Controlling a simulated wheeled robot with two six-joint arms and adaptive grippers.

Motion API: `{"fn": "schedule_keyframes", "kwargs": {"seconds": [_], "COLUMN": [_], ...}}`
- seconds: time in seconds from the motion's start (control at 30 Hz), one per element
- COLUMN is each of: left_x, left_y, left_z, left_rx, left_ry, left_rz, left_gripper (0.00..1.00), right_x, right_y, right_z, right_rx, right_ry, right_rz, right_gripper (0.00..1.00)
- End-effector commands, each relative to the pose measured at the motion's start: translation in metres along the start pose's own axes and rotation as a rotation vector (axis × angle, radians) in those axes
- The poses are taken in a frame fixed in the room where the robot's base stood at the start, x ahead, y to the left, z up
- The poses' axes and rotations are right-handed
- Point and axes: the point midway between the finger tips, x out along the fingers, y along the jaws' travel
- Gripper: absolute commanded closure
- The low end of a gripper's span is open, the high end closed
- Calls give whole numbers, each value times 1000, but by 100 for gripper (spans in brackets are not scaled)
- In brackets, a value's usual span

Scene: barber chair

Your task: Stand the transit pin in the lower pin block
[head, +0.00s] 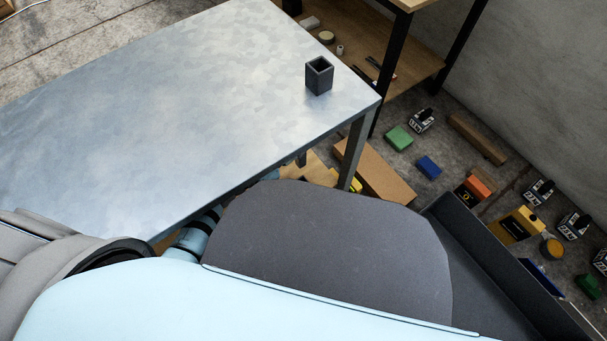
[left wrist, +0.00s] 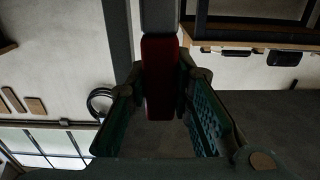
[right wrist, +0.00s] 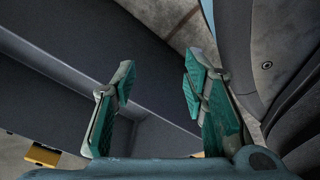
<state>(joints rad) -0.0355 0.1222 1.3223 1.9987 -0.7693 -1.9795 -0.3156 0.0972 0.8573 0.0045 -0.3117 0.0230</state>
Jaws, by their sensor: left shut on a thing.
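A red bar-shaped piece (left wrist: 159,80), apparently the transit pin's grip, is between the fingers of my left gripper (left wrist: 160,92) in the left wrist view. A grey length (left wrist: 160,15) continues above it to the top edge. The left gripper is shut on it. My right gripper (right wrist: 159,82) is open and empty in the right wrist view, beside dark grey panels. In the head view, a dark square block with an open top (head: 319,78) stands upright near the table's far right corner. I cannot tell for sure whether it is the lower pin block. Neither gripper shows in the head view.
The grey metal table (head: 170,100) is otherwise bare. A wooden shelf unit (head: 375,55) stands behind it. A cardboard box (head: 377,172), a green block (head: 398,138), a blue block (head: 428,167) and several other items lie on the floor at right. A dark cushion-like panel (head: 325,245) fills the near middle.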

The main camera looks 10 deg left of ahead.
Motion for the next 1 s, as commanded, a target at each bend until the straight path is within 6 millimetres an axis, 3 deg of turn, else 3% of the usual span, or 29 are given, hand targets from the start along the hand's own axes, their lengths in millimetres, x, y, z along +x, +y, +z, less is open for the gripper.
{"fn": "schedule_keyframes", "kwargs": {"seconds": [0.03,0.17,0.3,0.5,0.73,0.9,1.0], "left_x": [2,2,2,1,1,1,1], "left_y": [0,1,0,0,0,-1,0], "left_z": [21,61,104,128,144,166,170], "left_rx": [-3,-2,-1,0,-1,1,0], "left_ry": [-1,0,0,1,2,2,2], "left_rz": [2,4,3,1,-1,-1,-1], "left_gripper": [100,100,100,100,100,100,100], "right_x": [12,23,11,-22,-44,-80,-93], "right_y": [-5,-18,-24,-26,-26,-27,-27], "right_z": [-7,-36,-71,-92,-101,-105,-104], "right_rx": [12,50,38,0,-20,-49,-56], "right_ry": [18,75,82,53,43,24,15], "right_rz": [-7,-29,-42,-42,-42,-41,-40], "right_gripper": [60,60,60,60,60,60,60]}}
